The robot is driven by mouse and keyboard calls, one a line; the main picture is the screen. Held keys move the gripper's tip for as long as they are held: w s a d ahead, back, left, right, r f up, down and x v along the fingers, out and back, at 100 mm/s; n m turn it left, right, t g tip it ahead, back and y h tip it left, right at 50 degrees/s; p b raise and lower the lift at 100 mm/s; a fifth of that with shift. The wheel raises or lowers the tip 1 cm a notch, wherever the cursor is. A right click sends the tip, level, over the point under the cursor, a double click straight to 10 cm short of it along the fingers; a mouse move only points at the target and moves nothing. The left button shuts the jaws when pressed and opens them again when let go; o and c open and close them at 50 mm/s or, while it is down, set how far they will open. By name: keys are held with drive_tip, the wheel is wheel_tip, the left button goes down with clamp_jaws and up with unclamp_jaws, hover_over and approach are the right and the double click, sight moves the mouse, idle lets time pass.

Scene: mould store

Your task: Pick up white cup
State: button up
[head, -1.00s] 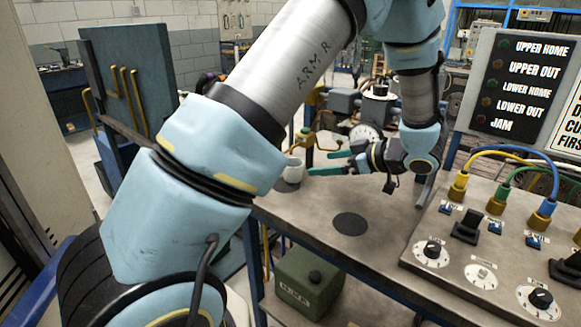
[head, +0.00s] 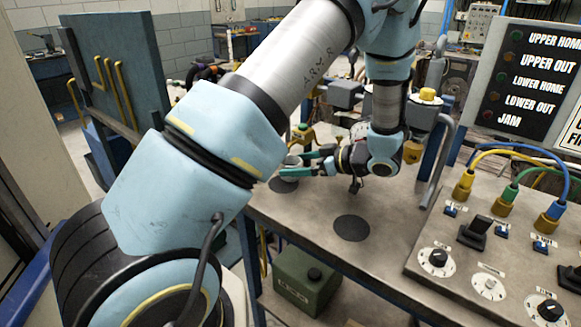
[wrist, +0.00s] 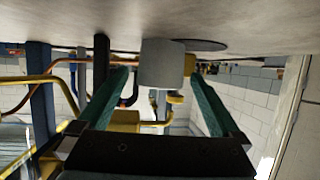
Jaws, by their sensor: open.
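The white cup (head: 291,161) stands upright near the left edge of the workbench, on a dark round mat (head: 283,186). My gripper (head: 293,165) is open, its green fingers reaching level from the right to either side of the cup. In the head view a finger hides part of the cup. In the upside-down wrist view the cup (wrist: 162,64) appears pale grey, midway between the fingertips (wrist: 160,76), with a visible gap on each side. The fingers do not appear closed on it.
A second dark round mat (head: 351,228) lies empty on the bench (head: 310,215). A control panel (head: 420,270) with knobs and cables stands at right. Machinery with a yellow-topped part (head: 428,95) is behind my gripper. A green box (head: 305,282) sits below the bench.

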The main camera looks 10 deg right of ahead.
drive_tip(key=shift+x, duration=1.3)
drive_tip(key=c, duration=1.5)
drive_tip(key=shift+o, duration=0.2)
drive_tip(key=shift+r+p, duration=0.25)
drive_tip(key=shift+p, duration=0.15)
drive_tip(key=shift+r+p, duration=0.35)
drive_tip(key=shift+r, duration=0.25)
